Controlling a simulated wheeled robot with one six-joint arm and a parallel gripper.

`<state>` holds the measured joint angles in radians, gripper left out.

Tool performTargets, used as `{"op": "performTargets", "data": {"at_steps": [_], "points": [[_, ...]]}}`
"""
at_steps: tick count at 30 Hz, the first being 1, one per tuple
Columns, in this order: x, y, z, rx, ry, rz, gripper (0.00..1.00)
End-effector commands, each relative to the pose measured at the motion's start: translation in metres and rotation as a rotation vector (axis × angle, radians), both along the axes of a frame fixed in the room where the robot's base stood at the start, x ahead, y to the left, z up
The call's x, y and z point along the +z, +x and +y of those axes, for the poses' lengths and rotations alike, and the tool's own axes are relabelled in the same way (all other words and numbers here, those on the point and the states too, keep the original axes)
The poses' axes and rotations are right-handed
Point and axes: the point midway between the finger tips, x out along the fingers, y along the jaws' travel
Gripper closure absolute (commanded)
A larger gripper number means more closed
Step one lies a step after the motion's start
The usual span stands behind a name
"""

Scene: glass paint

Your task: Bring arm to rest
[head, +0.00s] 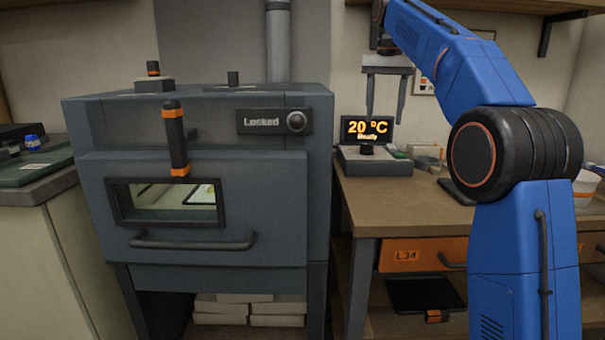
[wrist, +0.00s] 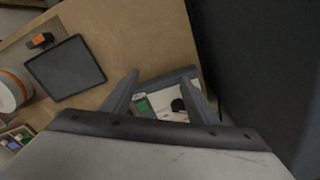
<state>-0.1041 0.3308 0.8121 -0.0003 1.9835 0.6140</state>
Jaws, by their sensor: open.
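My blue arm stands at the right of the head view, bent at its black joint. My gripper (head: 386,97) hangs with its fingers pointing down above the wooden table (head: 400,213). Its two fingers are apart with nothing between them. It is just above and in front of the controller box (head: 375,162), whose screen (head: 367,130) reads 20 °C. In the wrist view the open fingers (wrist: 165,95) frame part of the controller box (wrist: 165,100) below. The grey kiln (head: 200,180) is to the left, its door shut and its label reading "Locked".
The kiln has a front handle (head: 192,244) and a black-and-orange lever (head: 175,138). A dark flat tablet (wrist: 65,67) and a white pot (wrist: 10,90) are on the table. An orange drawer (head: 422,255) marked L34 is under the tabletop. A shelf (head: 510,6) hangs above.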

Motion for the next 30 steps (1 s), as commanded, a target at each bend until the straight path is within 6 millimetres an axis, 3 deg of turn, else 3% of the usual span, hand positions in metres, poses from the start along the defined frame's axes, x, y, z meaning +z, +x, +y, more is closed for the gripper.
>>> {"op": "performTargets", "data": {"at_steps": [14, 20, 30], "points": [[-0.004, -0.043, -0.012, 0.058, 0.002, -0.049, 0.47], [-0.017, -0.085, -0.022, 0.111, 0.000, -0.089, 0.47], [-0.066, -0.171, -0.039, 0.212, -0.012, -0.170, 0.47]]}}
